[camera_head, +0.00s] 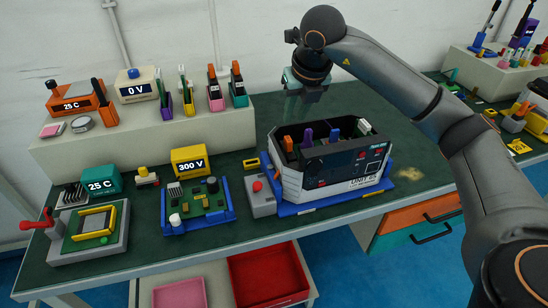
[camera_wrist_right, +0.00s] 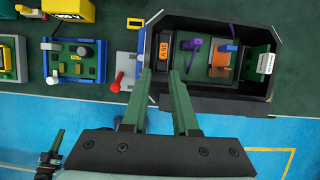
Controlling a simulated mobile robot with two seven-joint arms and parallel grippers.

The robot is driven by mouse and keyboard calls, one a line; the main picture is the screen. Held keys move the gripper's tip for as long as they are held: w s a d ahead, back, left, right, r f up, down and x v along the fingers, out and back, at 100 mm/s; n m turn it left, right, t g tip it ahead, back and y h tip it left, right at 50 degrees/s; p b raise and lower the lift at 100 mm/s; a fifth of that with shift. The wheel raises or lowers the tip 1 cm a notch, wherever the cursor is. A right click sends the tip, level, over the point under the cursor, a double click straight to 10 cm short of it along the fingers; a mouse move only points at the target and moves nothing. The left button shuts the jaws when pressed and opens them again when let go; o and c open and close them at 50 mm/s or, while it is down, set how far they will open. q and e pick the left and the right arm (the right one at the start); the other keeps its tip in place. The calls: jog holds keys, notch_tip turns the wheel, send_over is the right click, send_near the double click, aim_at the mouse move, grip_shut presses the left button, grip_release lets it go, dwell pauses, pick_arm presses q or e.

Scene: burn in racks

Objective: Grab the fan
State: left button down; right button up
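I cannot pick out a fan with certainty in either view. An open black and white unit (camera_head: 332,172) stands on a blue base on the green bench. In it are an orange part (camera_wrist_right: 163,49), a purple part (camera_wrist_right: 190,45) and an orange-brown part (camera_wrist_right: 219,63); its walls hide some of the inside. My right gripper (camera_head: 303,96) hangs above the unit. In the right wrist view its two green fingers (camera_wrist_right: 163,76) are apart with nothing between them. What looks like my left gripper (camera_wrist_right: 54,145) shows small at the lower left; its opening is unclear.
A yellow 300 V box (camera_head: 189,159) is behind the board. A beige shelf (camera_head: 135,133) carries meters and tool holders. Bare bench lies right of the unit.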

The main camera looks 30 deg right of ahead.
aim_at(289, 140)
jog(key=x, duration=0.8)
jog(key=p+x, duration=0.1)
jog(key=x, duration=0.3)
jog(key=shift+s+d+f, duration=0.1)
jog(key=shift+d+f, duration=0.05)
jog(key=shift+d, duration=0.2)
jog(key=shift+c, duration=0.4)
grip_shut()
dwell(0.5)
